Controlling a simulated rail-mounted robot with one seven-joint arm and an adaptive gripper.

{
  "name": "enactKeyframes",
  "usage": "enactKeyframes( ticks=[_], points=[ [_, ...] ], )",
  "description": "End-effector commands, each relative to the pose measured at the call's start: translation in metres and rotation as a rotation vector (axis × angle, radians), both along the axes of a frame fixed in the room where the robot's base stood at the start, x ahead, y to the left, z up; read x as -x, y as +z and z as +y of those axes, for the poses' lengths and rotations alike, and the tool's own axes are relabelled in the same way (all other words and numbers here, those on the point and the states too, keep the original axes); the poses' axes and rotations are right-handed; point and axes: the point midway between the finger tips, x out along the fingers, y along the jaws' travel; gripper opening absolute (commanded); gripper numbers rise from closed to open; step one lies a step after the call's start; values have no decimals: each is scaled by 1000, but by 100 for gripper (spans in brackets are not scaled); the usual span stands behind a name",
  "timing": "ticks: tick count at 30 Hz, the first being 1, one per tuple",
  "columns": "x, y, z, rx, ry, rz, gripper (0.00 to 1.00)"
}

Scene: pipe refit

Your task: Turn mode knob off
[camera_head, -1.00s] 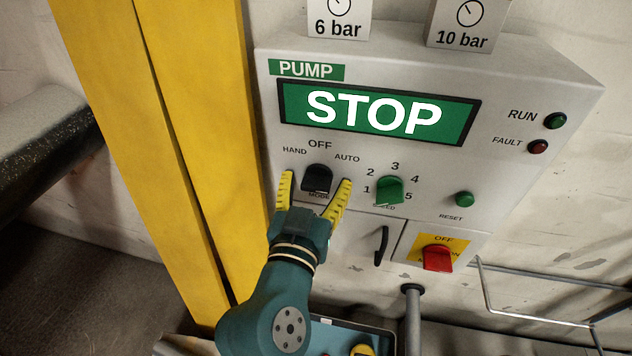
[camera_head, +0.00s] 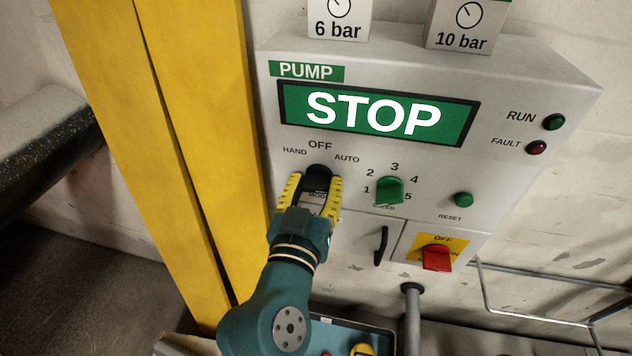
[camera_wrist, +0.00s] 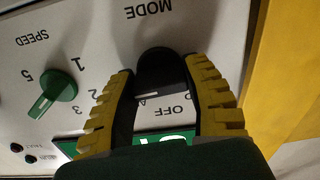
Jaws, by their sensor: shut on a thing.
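The black mode knob (camera_head: 318,177) sits on the pump panel below the labels HAND, OFF and AUTO. It also shows in the wrist view (camera_wrist: 162,68), between my fingers. My gripper (camera_head: 319,188), with yellow ribbed fingers, is shut on the knob, one finger on each side. In the wrist view my gripper (camera_wrist: 165,90) covers part of the labels. A white mark on the knob shows near the OFF label in the wrist view, but its exact pointing is hard to tell. The panel display (camera_head: 378,113) reads STOP on green.
A green speed knob (camera_head: 389,190) stands close right of the mode knob. Further right are a green reset button (camera_head: 464,199) and a red switch (camera_head: 437,257) on a yellow plate. A black handle (camera_head: 381,245) sticks out below. A yellow post (camera_head: 205,130) stands close on the left.

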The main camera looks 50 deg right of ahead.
Motion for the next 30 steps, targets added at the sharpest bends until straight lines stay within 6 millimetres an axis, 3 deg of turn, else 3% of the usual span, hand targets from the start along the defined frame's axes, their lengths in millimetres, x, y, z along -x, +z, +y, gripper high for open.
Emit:
enactKeyframes(
  ticks=[18, 30],
  points=[
    [0, 2, 0, 240, 1, 423, 13],
    [0, 0, 0, 332, 0, 586, 13]
  ],
)
